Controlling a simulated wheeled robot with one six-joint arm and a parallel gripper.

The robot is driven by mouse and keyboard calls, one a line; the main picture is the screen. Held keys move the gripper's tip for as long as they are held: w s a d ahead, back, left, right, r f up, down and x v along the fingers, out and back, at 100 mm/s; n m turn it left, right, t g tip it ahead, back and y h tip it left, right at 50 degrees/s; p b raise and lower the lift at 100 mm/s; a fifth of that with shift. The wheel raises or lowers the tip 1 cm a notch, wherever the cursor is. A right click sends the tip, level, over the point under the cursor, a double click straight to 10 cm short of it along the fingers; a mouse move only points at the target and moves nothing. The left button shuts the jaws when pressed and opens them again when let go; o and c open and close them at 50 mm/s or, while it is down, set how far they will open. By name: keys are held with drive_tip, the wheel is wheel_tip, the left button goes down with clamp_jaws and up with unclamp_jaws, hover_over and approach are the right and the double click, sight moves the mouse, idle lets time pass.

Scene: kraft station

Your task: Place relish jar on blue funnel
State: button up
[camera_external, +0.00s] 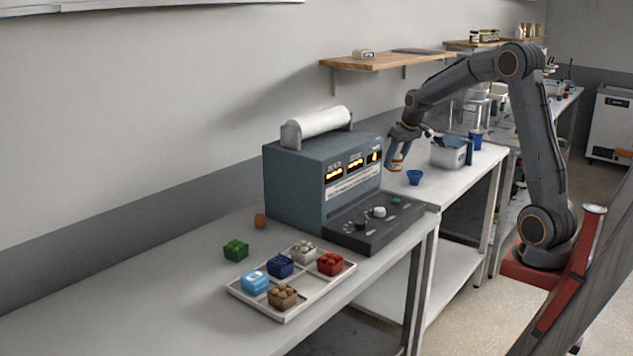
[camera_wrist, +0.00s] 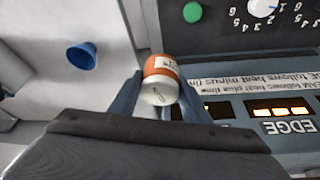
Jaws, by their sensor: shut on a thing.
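The relish jar (camera_wrist: 160,80) has a white lid and an orange and white label. It is held between the two fingers of my gripper (camera_wrist: 158,98) in the wrist view. In the external view my gripper (camera_external: 400,147) holds the jar (camera_external: 396,163) in the air beside the grey machine, above the table. The blue funnel (camera_external: 414,177) stands on the white table to the right of and below the jar. The funnel also shows in the wrist view (camera_wrist: 82,56), at the upper left, apart from the jar.
The grey machine (camera_external: 290,185) with a black control panel (camera_external: 375,226) stands close to my gripper. A white bin (camera_external: 447,155) and a blue cup (camera_external: 475,139) stand behind the funnel.

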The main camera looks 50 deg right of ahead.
drive_tip(key=w+d+r+m+h+p, duration=0.1)
drive_tip(key=d+m+p, duration=0.1)
drive_tip(key=d, duration=0.8)
drive_tip(key=w+d+r+m+p, duration=0.1)
drive_tip(key=d+r+p, duration=0.15)
drive_tip(key=d, duration=0.65)
drive_tip(key=p, duration=0.2)
approach(413, 171)
drive_tip(key=shift+w+d+r+g, duration=0.1)
drive_tip(key=shift+w+d+g, duration=0.1)
drive_tip(key=shift+w, duration=0.3)
drive_tip(key=shift+w+d+r+g, duration=0.1)
drive_tip(key=shift+w+d, duration=0.15)
drive_tip(key=shift+w, duration=0.25)
drive_tip(key=shift+f+p, duration=0.8)
drive_tip(key=shift+f, duration=1.6)
drive_tip(key=shift+f, duration=0.15)
drive_tip(key=o, duration=1.2)
